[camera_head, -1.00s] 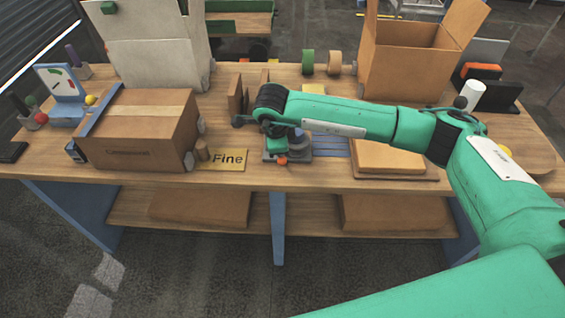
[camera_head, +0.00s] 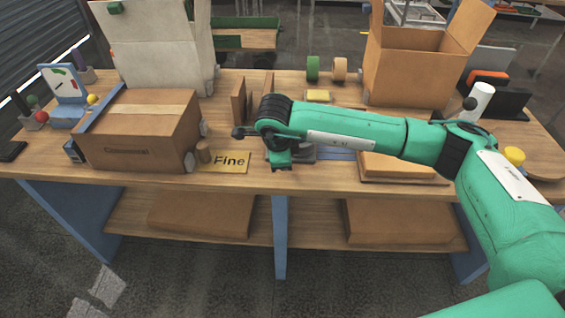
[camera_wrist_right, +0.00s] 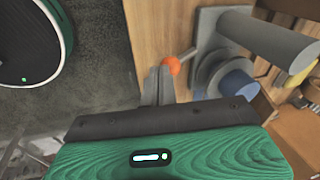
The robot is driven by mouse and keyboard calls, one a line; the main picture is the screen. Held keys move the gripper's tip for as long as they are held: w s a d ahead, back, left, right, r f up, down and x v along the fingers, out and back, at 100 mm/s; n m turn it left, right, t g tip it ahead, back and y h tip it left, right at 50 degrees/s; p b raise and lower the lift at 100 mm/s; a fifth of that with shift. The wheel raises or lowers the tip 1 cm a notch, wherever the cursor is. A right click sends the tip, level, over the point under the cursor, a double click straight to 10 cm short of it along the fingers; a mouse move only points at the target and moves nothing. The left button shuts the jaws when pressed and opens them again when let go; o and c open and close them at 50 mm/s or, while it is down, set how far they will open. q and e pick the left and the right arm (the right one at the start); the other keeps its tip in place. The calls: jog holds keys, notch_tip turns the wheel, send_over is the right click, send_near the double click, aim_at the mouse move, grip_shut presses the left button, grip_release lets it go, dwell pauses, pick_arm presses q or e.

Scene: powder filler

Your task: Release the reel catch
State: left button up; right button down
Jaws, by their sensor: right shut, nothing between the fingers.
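The reel device, a grey base with a grey cylinder and a round hub (camera_wrist_right: 212,72) with a blue end, stands near the table's front edge. A thin lever with an orange ball knob (camera_wrist_right: 172,65) sticks out from it. My right gripper (camera_wrist_right: 158,82) is shut and empty, with its fingertips close beside the orange knob; I cannot tell whether they touch it. In the head view my right gripper (camera_head: 281,166) hangs at the front edge, and my arm hides most of the reel device (camera_head: 302,153) and the knob. My left gripper is in neither view.
Flat brown packages (camera_head: 398,166) lie to the right. An open carton (camera_head: 410,70) and tape rolls (camera_head: 313,68) stand at the back.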

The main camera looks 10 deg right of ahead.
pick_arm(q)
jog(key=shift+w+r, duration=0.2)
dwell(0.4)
